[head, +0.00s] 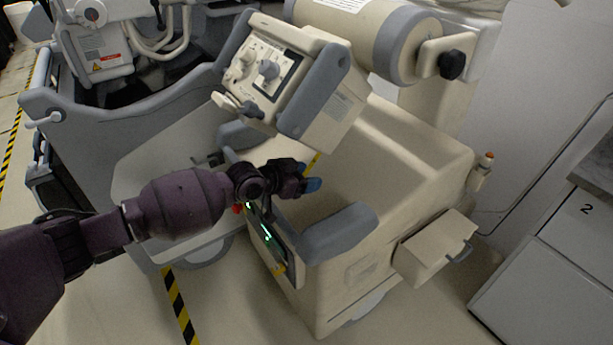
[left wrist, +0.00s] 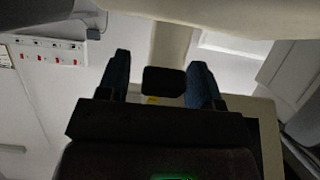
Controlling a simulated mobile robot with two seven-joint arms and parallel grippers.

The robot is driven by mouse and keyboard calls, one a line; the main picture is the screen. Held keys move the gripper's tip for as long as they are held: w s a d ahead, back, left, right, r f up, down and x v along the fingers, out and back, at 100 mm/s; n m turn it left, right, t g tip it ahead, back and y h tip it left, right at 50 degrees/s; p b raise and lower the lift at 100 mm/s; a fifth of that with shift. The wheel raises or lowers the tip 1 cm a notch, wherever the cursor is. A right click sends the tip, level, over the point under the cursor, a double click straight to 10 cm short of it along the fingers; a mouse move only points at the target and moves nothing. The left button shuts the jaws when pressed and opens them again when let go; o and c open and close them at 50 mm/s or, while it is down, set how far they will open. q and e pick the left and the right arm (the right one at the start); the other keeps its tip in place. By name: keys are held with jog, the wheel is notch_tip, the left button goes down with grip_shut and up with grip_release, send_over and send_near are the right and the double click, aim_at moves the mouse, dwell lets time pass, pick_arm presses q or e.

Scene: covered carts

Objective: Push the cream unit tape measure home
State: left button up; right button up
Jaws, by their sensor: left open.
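The cream unit (head: 410,150) stands in the middle of the head view. My left gripper (head: 306,178) is over its near left edge, above the lit green panel. In the left wrist view the two blue-padded fingers (left wrist: 158,86) are spread apart. A dark rounded block (left wrist: 163,81) shows between them, with a small yellow patch (left wrist: 152,100) just below. A thin yellow strip (head: 314,160) shows just beyond the fingertips in the head view. These may be the tape measure, but I cannot tell for certain. Contact is also unclear. My right gripper is out of view.
A grey handle (head: 340,232) lies close to the right of my gripper. A tilted control box (head: 285,80) rises behind it. An open cream drawer (head: 435,250) sticks out at the right. A grey cart (head: 140,110) stands at the left.

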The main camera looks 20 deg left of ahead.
pick_arm(q)
jog(key=shift+w, duration=0.1)
jog(key=shift+c, duration=0.6)
grip_shut()
jog(key=r, duration=0.1)
jog(key=w+d, duration=0.1)
jog(key=r, duration=0.1)
jog(key=shift+w+d+r, duration=0.25)
jog(key=shift+w+r, duration=0.1)
jog(key=shift+w, duration=0.05)
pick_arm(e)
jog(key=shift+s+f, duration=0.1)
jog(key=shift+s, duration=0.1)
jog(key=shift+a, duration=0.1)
pick_arm(q)
jog(key=shift+o, duration=0.6)
grip_release()
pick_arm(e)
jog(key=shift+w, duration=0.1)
